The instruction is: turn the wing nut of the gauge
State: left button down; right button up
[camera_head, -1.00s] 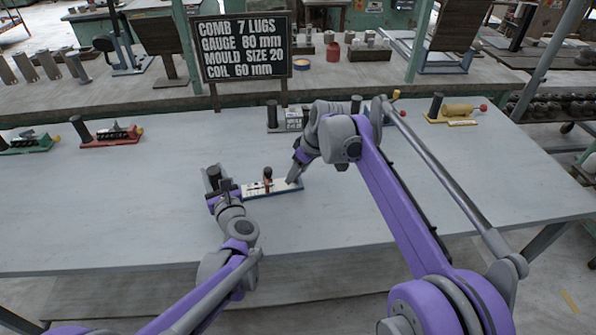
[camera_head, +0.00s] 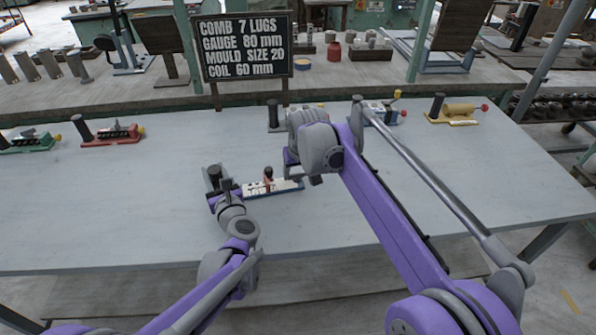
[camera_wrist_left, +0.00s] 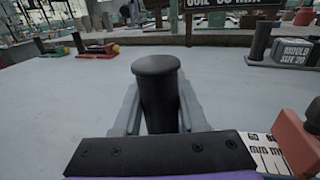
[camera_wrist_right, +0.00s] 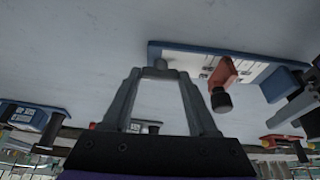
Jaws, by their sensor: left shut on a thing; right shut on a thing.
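The gauge (camera_head: 257,191) is a white scale plate on a blue base, lying on the table; it also shows in the right wrist view (camera_wrist_right: 195,60). It carries a red-brown slider (camera_wrist_right: 238,72) with a dark knob (camera_wrist_right: 221,100). My left gripper (camera_wrist_left: 158,118) is shut on the dark upright handle (camera_wrist_left: 158,85) at the gauge's left end. My right gripper (camera_wrist_right: 160,76) is at the gauge's right end, shut on a small grey piece, apparently the wing nut (camera_wrist_right: 160,65).
A black sign (camera_head: 243,47) reading "GAUGE 80 mm" stands behind the table. Red (camera_head: 108,134) and green (camera_head: 30,142) fixtures sit at the left, a yellow one (camera_head: 455,112) at the back right. The front of the table is clear.

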jog(key=m, duration=0.2)
jog(key=m+h, duration=0.1)
jog(key=shift+a+m+h, duration=0.2)
jog(key=shift+m+h, duration=0.1)
jog(key=shift+m, duration=0.1)
jog(key=m+h, duration=0.1)
jog(key=m, duration=0.2)
jog(key=shift+a+m, duration=0.15)
jog(key=shift+m, duration=0.15)
jog(key=m, duration=0.1)
jog(key=m+g+h, duration=0.1)
jog(key=m, duration=0.1)
jog(key=shift+w+a+m, duration=0.1)
jog(key=shift+w+m, duration=0.05)
jog(key=shift+m, duration=0.15)
jog(key=shift+w+m+g+h, duration=0.1)
jog(key=shift+m+g+h, duration=0.25)
jog(key=shift+m, duration=0.7)
jog(key=shift+m+g+h, duration=0.35)
jog(key=shift+m, duration=0.7)
jog(key=shift+a, duration=0.1)
jog(key=o, duration=1.4)
